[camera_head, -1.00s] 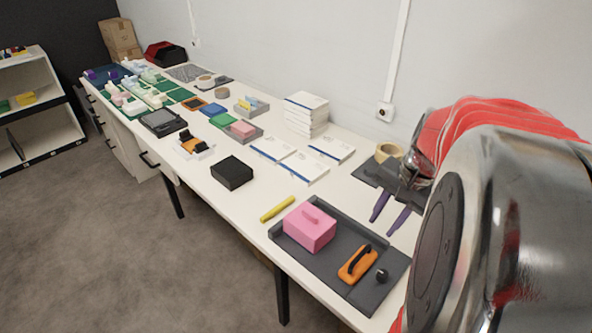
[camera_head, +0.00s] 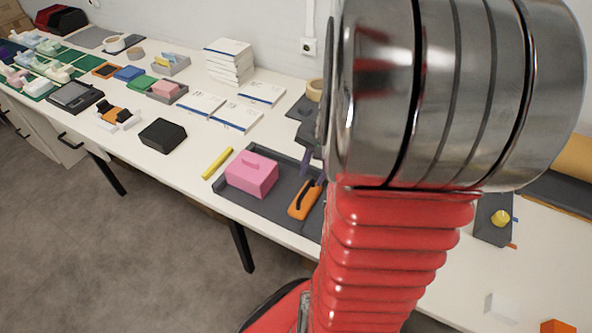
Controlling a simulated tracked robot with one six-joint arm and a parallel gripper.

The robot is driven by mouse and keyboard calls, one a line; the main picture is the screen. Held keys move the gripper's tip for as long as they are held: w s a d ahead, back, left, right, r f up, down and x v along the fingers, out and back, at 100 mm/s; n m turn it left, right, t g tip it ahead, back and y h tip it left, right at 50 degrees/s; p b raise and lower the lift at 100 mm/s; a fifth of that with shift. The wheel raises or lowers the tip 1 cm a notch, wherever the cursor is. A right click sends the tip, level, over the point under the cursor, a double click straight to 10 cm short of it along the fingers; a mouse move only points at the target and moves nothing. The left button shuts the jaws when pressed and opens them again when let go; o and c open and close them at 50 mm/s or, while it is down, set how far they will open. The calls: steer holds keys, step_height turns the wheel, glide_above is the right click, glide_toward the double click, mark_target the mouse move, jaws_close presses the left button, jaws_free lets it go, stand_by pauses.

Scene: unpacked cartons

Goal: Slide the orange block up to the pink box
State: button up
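The pink box (camera_head: 252,178), with a small raised handle on its lid, sits on a dark grey tray (camera_head: 262,207). The orange block (camera_head: 295,212), with a black handle on top, lies on the same tray to the right of the box, with a gap between them. My gripper (camera_head: 313,170) has purple fingers, seen just beyond the orange block and partly hidden by my arm. The fingers look apart, with nothing seen between them. The right part of the tray is hidden behind my arm.
A yellow marker (camera_head: 217,163) lies left of the tray. A black box (camera_head: 163,135) stands farther left, and white booklets (camera_head: 236,118) lie behind. A tape roll (camera_head: 314,90) sits near the wall. Bare white tabletop lies between the marker and the black box.

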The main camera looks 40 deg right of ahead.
mark_target(308, 188)
steer(key=shift+w+a+f, duration=0.1)
steer(key=shift+w+f, duration=0.05)
steer(key=shift+f, duration=0.7)
steer(key=shift+w+f, duration=0.2)
steer(key=shift+f, duration=0.65)
steer(key=shift+w+a+f, duration=0.1)
steer(key=shift+w+f, duration=0.05)
steer(key=shift+f, duration=0.7)
steer(key=shift+c, duration=0.5)
jaws_close()
